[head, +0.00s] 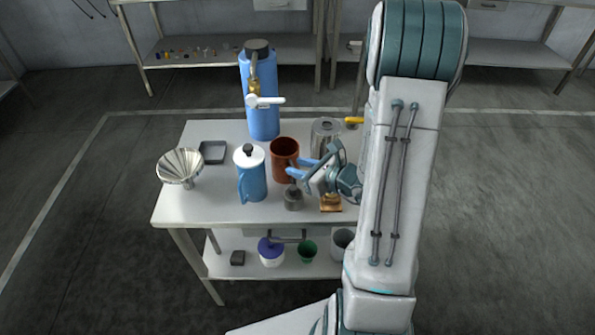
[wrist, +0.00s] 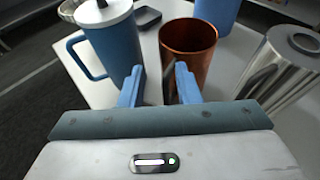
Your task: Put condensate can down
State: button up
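No label shows which vessel is the condensate can. The copper-brown can (head: 285,160) stands upright on the table, and it also shows in the wrist view (wrist: 190,42). My gripper (head: 302,176) is right beside it, on its near right side in the head view. In the wrist view my gripper's two blue fingers (wrist: 157,80) stand apart with a gap between them, and I see nothing clamped there. The right finger overlaps the can's lower part; whether they touch I cannot tell.
A blue jug with a white lid (head: 251,178) stands left of the copper can, and a steel jug (head: 325,135) right of it. A blue tank (head: 262,100) stands behind. A small grey pot (head: 293,198) and steel funnel (head: 180,167) are nearby. The table's front left (head: 200,207) is clear.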

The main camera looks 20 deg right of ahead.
jog(key=s+a+r+n+g+y, duration=0.3)
jog(key=s+a+r+n+g, duration=0.55)
jog(key=s+a+n, duration=0.5)
jog(key=s+d+r+n+h, duration=0.4)
jog(key=d+n+h, duration=0.5)
jog(key=n, duration=0.7)
jog(key=shift+s+r+h, duration=0.4)
jog(key=shift+r+h, duration=0.15)
jog(key=shift+h, duration=0.05)
